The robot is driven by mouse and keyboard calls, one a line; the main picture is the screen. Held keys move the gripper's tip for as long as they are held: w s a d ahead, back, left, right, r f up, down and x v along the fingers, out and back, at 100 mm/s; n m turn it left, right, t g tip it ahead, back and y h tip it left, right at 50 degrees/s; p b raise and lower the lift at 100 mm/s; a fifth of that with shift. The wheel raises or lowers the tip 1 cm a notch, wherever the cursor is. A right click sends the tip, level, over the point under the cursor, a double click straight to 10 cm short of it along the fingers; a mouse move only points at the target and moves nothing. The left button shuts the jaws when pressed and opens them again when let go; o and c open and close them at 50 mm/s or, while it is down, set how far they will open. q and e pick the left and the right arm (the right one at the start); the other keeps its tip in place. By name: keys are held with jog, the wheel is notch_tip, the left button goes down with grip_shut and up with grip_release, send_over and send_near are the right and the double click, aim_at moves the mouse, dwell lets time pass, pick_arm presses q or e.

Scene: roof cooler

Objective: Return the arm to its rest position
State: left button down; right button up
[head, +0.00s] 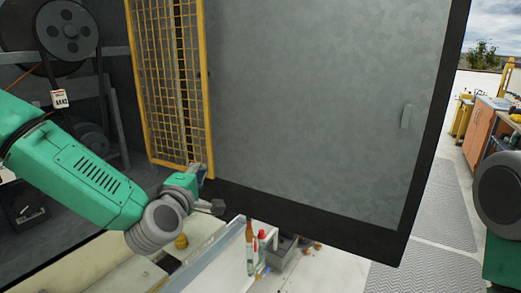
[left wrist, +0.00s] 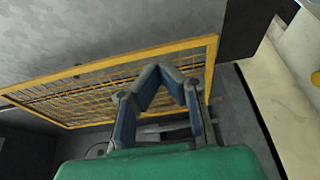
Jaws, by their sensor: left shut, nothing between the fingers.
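My left arm (head: 85,170), green with grey joints, comes in from the left in the head view. Its gripper (head: 201,172) is beside the lower end of a yellow mesh guard (head: 172,85), partly hidden by the wrist. In the left wrist view the gripper (left wrist: 168,76) is shut and empty, its fingers angled together in front of the yellow mesh (left wrist: 75,92). I cannot tell whether the fingers touch the mesh. My right gripper is not in view.
A large grey door panel (head: 310,90) with a dark frame and small handle (head: 406,116) fills the middle. Dark pulleys (head: 68,30) and a white tag (head: 60,98) are at the left. Bottles (head: 250,250) stand below the panel. Orange cabinets (head: 477,135) are at the right, beside grey floor mats (head: 447,205).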

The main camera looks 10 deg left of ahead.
pick_arm(q)
jog(key=s+d+f+m+g+h+b, duration=0.1)
jog(key=s+d+f+m+g, duration=0.2)
jog(key=s+f, duration=0.45)
jog(key=s+f+m+g, duration=0.3)
jog(key=s+f+m, duration=0.15)
jog(key=f, duration=0.65)
jog(key=s+d+f+m+g+h+b, duration=0.1)
jog(key=s+d+f+m+g, duration=0.2)
jog(key=s+f, duration=0.5)
jog(key=s+a+f+m+g+y, duration=0.1)
jog(key=s+a+f+m+g, duration=0.3)
jog(key=s, duration=0.7)
jog(key=s+a+f+m+g+y, duration=0.1)
jog(key=s+a+f+m+g, duration=0.3)
jog(key=s+f, duration=0.3)
jog(key=s+a, duration=0.1)
jog(key=s, duration=0.2)
jog(key=shift+s+a+f+y+b, duration=0.3)
jog(key=shift+s+a, duration=0.05)
jog(key=shift+s, duration=0.05)
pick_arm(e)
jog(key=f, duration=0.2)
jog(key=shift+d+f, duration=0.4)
pick_arm(q)
jog(key=shift+a, duration=0.15)
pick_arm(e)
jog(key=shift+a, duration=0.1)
